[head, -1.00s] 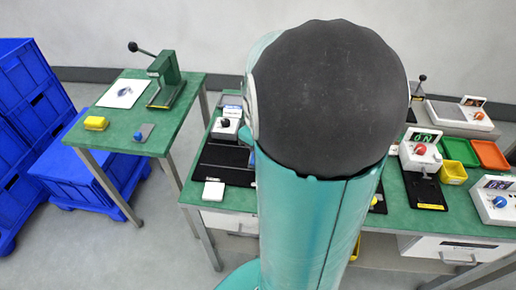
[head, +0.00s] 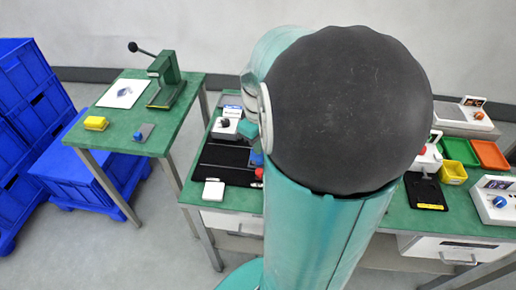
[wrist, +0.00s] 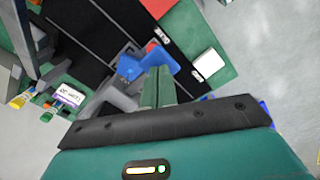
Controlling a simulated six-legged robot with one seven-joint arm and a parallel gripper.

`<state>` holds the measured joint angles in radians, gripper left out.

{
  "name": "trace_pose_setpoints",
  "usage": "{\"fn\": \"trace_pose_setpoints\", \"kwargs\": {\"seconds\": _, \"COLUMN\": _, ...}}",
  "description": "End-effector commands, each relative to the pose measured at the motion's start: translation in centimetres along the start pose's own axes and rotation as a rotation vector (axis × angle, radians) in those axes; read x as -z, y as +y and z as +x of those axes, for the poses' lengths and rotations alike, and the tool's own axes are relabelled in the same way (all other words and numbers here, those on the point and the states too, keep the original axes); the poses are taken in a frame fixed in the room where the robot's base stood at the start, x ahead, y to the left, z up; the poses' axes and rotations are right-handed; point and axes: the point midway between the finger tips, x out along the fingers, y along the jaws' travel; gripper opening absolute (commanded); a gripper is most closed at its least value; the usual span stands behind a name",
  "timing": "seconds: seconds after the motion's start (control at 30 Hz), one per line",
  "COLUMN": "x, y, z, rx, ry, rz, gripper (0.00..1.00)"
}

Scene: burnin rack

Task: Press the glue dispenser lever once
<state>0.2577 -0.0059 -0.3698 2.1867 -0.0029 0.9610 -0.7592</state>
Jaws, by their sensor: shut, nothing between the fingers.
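A green stand (head: 168,82) with a long lever ending in a black ball knob (head: 133,47) is on the left table. It looks most like a lever dispenser, but no label on it can be read. The lever points up and left. My gripper (wrist: 158,88) shows in the wrist view with its two green fingers together and empty. It is above the main bench's black mat (wrist: 85,30), beside a blue part (wrist: 130,66) and a red piece (wrist: 151,47); contact cannot be told. In the head view my arm hides the gripper.
The main bench has a white block (head: 214,193), green (head: 455,150) and orange (head: 490,155) trays. Blue crates (head: 30,110) stand at far left.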

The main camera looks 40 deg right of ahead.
Motion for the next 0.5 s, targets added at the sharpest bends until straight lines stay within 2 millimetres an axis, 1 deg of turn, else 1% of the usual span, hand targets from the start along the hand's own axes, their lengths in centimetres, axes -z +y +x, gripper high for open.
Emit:
{"fn": "trace_pose_setpoints", "kwargs": {"seconds": 0.1, "x": 0.0, "y": 0.0, "z": -0.7, "rx": -0.001, "ry": 0.003, "rz": 0.000, "gripper": 0.00}}
{"fn": "trace_pose_setpoints", "kwargs": {"seconds": 0.33, "x": 0.0, "y": -0.1, "z": -1.3, "rx": -0.001, "ry": 0.002, "rz": 0.000, "gripper": 0.00}}
{"fn": "trace_pose_setpoints", "kwargs": {"seconds": 0.5, "x": 0.0, "y": -0.1, "z": -2.5, "rx": -0.001, "ry": 0.003, "rz": 0.000, "gripper": 0.00}}
